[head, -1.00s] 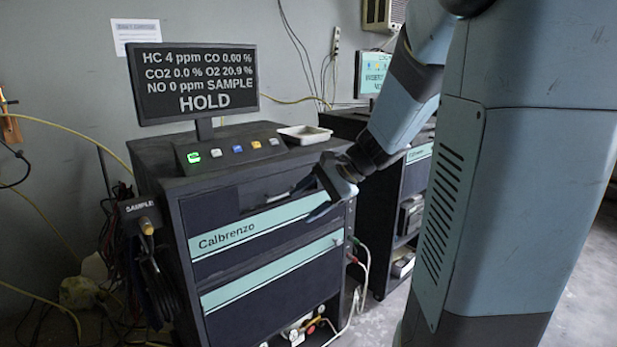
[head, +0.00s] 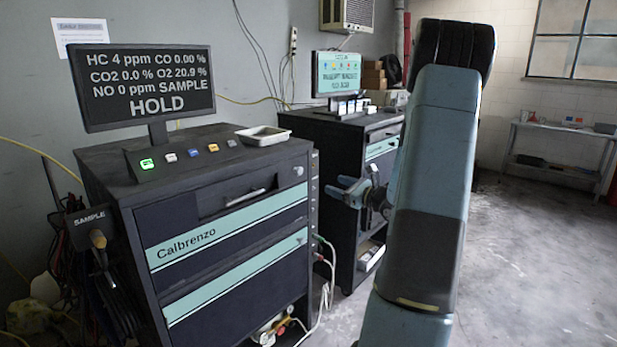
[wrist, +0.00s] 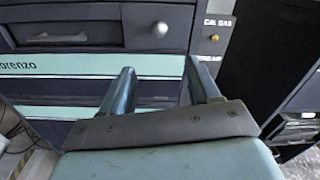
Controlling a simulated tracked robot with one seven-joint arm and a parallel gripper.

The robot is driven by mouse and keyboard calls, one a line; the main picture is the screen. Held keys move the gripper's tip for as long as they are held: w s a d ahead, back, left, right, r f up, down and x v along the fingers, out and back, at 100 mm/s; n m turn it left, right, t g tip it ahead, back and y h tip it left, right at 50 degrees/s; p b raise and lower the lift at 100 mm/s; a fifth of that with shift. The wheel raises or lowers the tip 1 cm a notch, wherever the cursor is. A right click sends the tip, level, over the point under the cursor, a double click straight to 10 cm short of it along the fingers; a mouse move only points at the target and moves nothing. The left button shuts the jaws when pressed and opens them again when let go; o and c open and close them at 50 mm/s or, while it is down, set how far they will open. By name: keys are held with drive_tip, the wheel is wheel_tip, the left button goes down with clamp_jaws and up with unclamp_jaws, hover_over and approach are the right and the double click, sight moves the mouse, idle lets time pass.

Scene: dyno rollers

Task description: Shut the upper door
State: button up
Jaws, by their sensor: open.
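The dark Calbrenzo cabinet (head: 130,225) stands at the left of the head view. Its upper door (head: 225,222) carries the light green Calbrenzo stripe and looks flush with the front. A grey bar handle (head: 245,198) sits in a dark recess above the stripe; it also shows in the wrist view (wrist: 57,37). My gripper (head: 344,189) is open and empty, to the right of the cabinet in the head view. In the wrist view, its two fingers (wrist: 158,72) point toward the cabinet's right front, below a round knob (wrist: 160,29). I see no contact.
A lower door (head: 240,275) with another green stripe is below. Hoses and a white cable (head: 325,290) hang at the cabinet's right side. A second dark cabinet (head: 340,140) stands behind my gripper. Open floor (head: 530,250) lies to the right.

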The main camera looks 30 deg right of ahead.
sight(301, 173)
drive_tip(key=x, duration=1.3)
drive_tip(key=shift+w+a, duration=0.1)
drive_tip(key=shift+w, duration=0.25)
clamp_jaws()
idle(0.4)
drive_tip(key=c, duration=1.1)
unclamp_jaws()
drive_tip(key=o, duration=1.1)
drive_tip(key=v, duration=1.3)
drive_tip(key=shift+s, duration=0.4)
